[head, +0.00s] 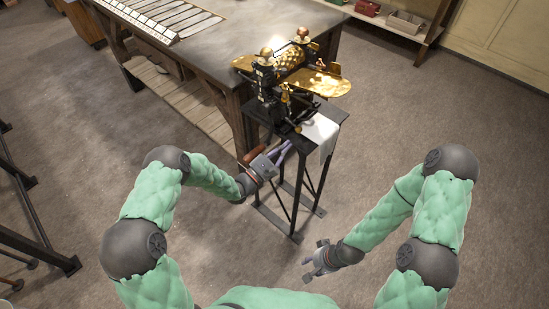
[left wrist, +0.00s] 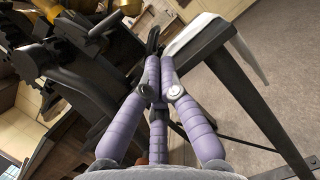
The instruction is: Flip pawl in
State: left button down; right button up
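The drop roller machine (head: 268,80) stands on a small dark stand, with black frame parts and gold-coloured wings. Its black gears and frame (left wrist: 75,60) fill the left of the left wrist view. I cannot clearly pick out the pawl; a dark curved lever (left wrist: 153,40) shows just beyond my left fingertips. My left gripper (head: 287,147) is beside the stand, below the machine's near side. In the left wrist view its lavender fingers (left wrist: 160,66) come together at the tips, with nothing clearly held. My right gripper (head: 308,264) hangs low over the floor, fingers spread and empty, away from the machine.
A white sheet (head: 320,130) lies on the right of the stand top (head: 333,109). A large workbench (head: 225,45) stands behind and left. The stand's leg (left wrist: 255,105) is close on the right. The floor (head: 420,125) to the right is clear.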

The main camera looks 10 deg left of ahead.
pick_arm(q)
jog(key=shift+w+d+r, duration=0.15)
jog(key=shift+d+r, duration=0.3)
jog(key=shift+r, duration=0.35)
jog(key=shift+w+d+r, duration=0.15)
jog(key=shift+d+r, duration=0.25)
jog(key=shift+r, duration=0.35)
pick_arm(e)
jog(key=shift+f, duration=0.2)
jog(key=shift+r, duration=0.1)
pick_arm(q)
jog(key=shift+s+d+r+n+p, duration=0.15)
jog(key=shift+r+n+p, duration=0.15)
jog(key=shift+n, duration=0.2)
pick_arm(e)
jog(key=shift+s+d+r, duration=0.1)
jog(key=shift+r, duration=0.3)
